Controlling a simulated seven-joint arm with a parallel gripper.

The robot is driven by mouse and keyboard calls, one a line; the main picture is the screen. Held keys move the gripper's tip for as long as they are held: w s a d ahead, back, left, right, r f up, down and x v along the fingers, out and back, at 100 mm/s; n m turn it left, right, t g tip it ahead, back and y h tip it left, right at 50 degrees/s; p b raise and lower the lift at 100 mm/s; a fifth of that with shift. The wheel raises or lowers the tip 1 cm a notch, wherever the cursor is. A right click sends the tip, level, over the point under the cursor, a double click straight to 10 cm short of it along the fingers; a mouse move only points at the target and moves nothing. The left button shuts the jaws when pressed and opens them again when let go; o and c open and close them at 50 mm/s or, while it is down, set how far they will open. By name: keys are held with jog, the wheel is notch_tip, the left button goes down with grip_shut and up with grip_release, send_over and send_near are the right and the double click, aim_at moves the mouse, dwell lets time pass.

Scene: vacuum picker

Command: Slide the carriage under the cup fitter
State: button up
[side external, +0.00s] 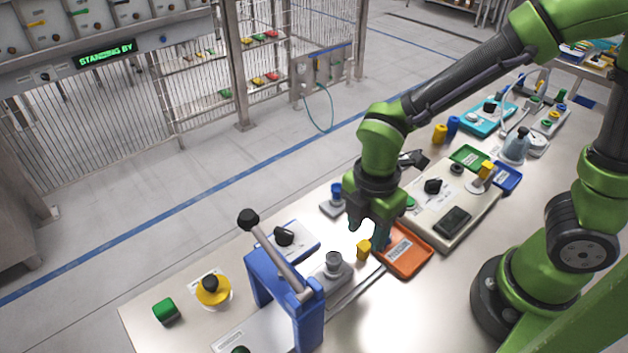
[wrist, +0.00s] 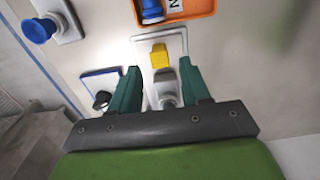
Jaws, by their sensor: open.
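The carriage (side external: 331,274) is a grey block with a round grey fitting on top, on a track beside the blue cup fitter (side external: 312,322). The cup fitter is an upright frame with a black-knobbed lever. A yellow block (side external: 363,249), apparently the carriage's handle, stands at the track end nearer the orange tray. It shows in the wrist view (wrist: 160,56), with part of the grey carriage (wrist: 167,86) below it. My gripper (side external: 368,236) is open and empty above the yellow block. In the wrist view its fingers (wrist: 158,68) lie either side, apart from it.
An orange tray (side external: 411,265) lies just right of the yellow block. A blue knob on a grey pad (side external: 334,207) and a blue-edged plate with a black knob (side external: 305,241) stand behind. A yellow-based knob (side external: 213,291) and a green block (side external: 166,311) are at the left.

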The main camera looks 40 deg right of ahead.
aim_at(364, 247)
jog(key=shift+f, duration=2.7)
grip_shut()
